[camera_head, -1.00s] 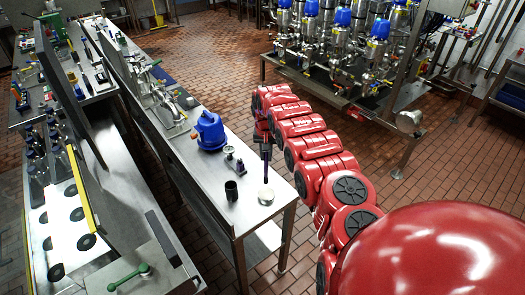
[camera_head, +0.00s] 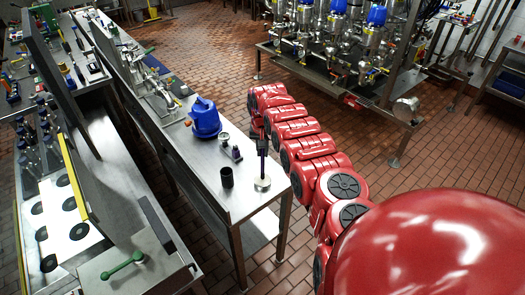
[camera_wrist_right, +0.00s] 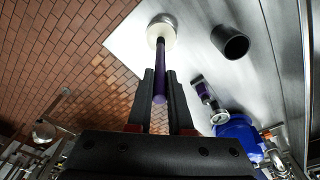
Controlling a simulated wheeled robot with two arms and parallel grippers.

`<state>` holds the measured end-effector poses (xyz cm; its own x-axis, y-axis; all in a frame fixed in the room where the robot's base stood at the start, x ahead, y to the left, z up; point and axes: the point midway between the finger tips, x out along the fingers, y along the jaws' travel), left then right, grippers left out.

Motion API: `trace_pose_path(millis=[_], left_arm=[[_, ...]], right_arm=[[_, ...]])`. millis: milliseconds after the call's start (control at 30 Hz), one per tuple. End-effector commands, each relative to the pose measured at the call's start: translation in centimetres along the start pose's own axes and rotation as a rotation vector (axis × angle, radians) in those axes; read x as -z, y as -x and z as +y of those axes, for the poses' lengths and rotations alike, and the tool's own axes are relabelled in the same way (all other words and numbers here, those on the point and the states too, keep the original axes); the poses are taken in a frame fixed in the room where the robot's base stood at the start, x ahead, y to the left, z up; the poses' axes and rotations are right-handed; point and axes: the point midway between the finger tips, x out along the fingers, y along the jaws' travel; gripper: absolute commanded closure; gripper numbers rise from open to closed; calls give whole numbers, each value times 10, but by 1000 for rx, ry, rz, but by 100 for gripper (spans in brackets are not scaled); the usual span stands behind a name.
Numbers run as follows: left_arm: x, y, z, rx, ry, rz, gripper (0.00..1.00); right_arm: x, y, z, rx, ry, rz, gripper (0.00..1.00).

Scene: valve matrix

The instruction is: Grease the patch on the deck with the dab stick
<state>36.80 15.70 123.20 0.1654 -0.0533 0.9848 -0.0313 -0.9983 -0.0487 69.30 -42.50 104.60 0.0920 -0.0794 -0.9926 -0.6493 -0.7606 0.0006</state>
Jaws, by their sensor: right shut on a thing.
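My right gripper (camera_head: 262,135) is shut on the dab stick (camera_head: 262,165), a slim dark stick that looks purple in the right wrist view (camera_wrist_right: 160,88). The stick points down over the near end of the steel deck (camera_head: 244,199). Its lower end meets a round pale disc (camera_head: 262,185), which also shows in the right wrist view (camera_wrist_right: 161,30). I cannot tell whether this disc is the patch or a grease dish, nor whether the stick presses on it. My left gripper is not in view.
A black cup (camera_head: 227,177) stands left of the disc. Behind it are a small purple-and-metal fitting (camera_head: 236,153) and a blue motor-like unit (camera_head: 205,118). The deck's right edge and near corner are close to the disc. A valve rig (camera_head: 340,50) stands behind.

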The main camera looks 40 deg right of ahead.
Motion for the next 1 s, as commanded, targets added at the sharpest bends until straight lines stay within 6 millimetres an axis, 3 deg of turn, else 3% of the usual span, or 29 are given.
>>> trace_pose_path(millis=[1000], left_arm=[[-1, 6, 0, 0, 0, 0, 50]], right_arm=[[-1, -8, 0, 0, 0, 0, 100]])
